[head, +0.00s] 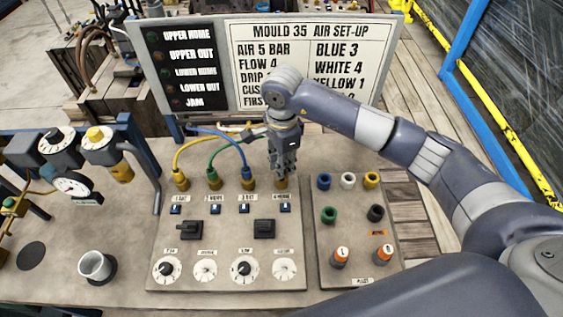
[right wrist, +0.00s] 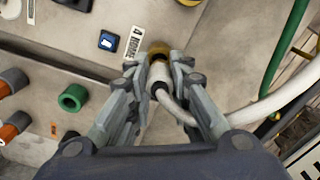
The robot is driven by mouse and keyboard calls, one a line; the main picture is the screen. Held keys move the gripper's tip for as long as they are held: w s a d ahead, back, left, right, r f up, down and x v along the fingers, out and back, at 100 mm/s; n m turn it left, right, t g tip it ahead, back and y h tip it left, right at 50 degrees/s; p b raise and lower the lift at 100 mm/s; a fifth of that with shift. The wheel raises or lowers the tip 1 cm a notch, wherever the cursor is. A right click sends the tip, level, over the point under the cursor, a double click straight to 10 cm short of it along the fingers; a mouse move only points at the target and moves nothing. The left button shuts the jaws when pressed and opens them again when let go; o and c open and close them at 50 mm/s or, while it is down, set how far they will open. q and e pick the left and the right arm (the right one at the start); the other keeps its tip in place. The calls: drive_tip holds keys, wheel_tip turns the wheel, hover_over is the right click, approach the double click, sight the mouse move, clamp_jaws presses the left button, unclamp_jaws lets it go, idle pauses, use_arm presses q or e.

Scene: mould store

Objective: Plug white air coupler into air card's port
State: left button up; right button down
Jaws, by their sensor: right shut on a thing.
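The air card (head: 310,65) reads "BLUE 3, WHITE 4, YELLOW 1"; my right arm covers part of it. My right gripper (head: 284,170) is over the brass port 4 (head: 281,183), the rightmost in its row. In the right wrist view, the gripper (right wrist: 160,88) is shut on the white air coupler (right wrist: 158,76), whose white hose curves off right. The coupler's tip is at the mouth of the brass port (right wrist: 158,50), in line with it. I cannot tell whether it is seated. My left gripper is out of view.
A yellow hose (head: 195,142), a green hose (head: 222,149) and a blue hose (head: 232,139) run to ports 1, 2 and 3, left of my gripper. A panel of coloured sockets (head: 359,274) stands to the right. A white cup (head: 95,266) is at left.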

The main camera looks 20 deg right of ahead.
drive_tip(key=shift+f+b, duration=0.1)
drive_tip(key=shift+b, duration=0.65)
idle(1.2)
drive_tip(key=shift+f, duration=0.1)
drive_tip(key=shift+f+b, duration=0.25)
drive_tip(key=shift+b, duration=0.25)
drive_tip(key=shift+f+b, duration=0.75)
drive_tip(key=shift+b, duration=0.35)
idle(1.1)
drive_tip(key=c, duration=1.4)
unclamp_jaws()
drive_tip(key=shift+o, duration=0.6)
drive_tip(key=o, duration=0.3)
